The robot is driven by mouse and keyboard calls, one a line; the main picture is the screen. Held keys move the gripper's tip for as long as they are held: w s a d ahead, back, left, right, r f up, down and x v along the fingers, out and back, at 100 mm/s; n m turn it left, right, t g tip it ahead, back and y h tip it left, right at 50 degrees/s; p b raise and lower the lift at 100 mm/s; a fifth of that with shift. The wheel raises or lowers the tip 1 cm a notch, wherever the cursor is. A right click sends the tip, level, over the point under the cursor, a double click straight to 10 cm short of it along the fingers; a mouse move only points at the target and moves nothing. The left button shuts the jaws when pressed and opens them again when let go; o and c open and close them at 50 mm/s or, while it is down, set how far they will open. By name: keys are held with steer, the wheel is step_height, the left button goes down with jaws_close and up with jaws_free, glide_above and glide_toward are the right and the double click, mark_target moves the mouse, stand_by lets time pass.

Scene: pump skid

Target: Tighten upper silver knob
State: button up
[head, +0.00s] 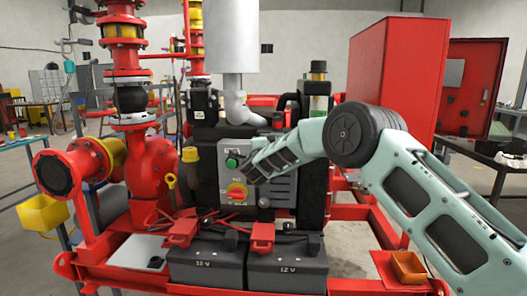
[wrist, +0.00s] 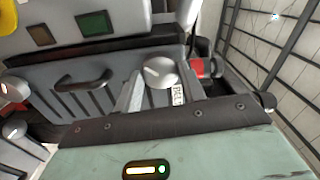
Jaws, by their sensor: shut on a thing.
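The upper silver knob (wrist: 160,72) is on the grey control panel (head: 207,202). In the wrist view, its rounded head shows between the fingertips of my gripper (wrist: 161,90). The fingers are shut on it, one on each side, and hide part of it. In the head view, my gripper (head: 249,167) is at the panel's upper right, right of a green button (head: 231,162), and covers the knob. A second silver knob (wrist: 14,130) shows at the left edge of the wrist view.
A red and yellow rotary switch (head: 237,193) is on the panel, below the green button. Two black batteries (head: 207,265) stand below. A red flanged pipe (head: 145,160) stands left. A dark handle (wrist: 83,78) lies near the fingers in the wrist view.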

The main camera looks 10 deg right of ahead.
steer(key=n, duration=0.5)
steer(key=shift+a+n+p, duration=0.1)
steer(key=shift+n+p, duration=0.3)
steer(key=shift+f, duration=0.1)
stand_by(0.3)
steer(key=o, duration=1)
steer(key=shift+c, duration=0.2)
steer(key=b+v, duration=0.4)
steer(key=v, duration=1.3)
steer(key=shift+s+b, duration=0.2)
steer(key=shift+b, duration=0.15)
